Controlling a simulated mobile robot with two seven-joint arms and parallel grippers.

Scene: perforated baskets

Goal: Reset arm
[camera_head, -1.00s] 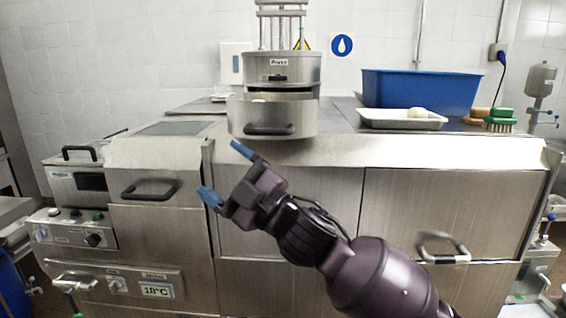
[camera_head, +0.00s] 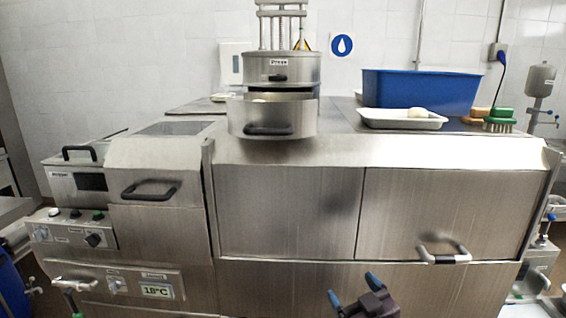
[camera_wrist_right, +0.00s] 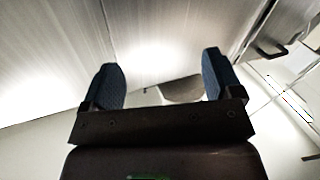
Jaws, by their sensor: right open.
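My right gripper (camera_head: 354,291) shows at the bottom of the head view, low in front of the steel cabinet. Its two blue fingertips point up and stand apart, with nothing between them. In the right wrist view the open jaws (camera_wrist_right: 162,82) also show, with steel panels beyond them. My left gripper is not in the head view.
A press (camera_head: 282,68) stands on the counter with its round drawer (camera_head: 272,117) pulled out toward me. A white tray (camera_head: 375,120) and a blue bin (camera_head: 420,90) sit to its right. A cabinet handle (camera_head: 443,258) juts out at the lower right.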

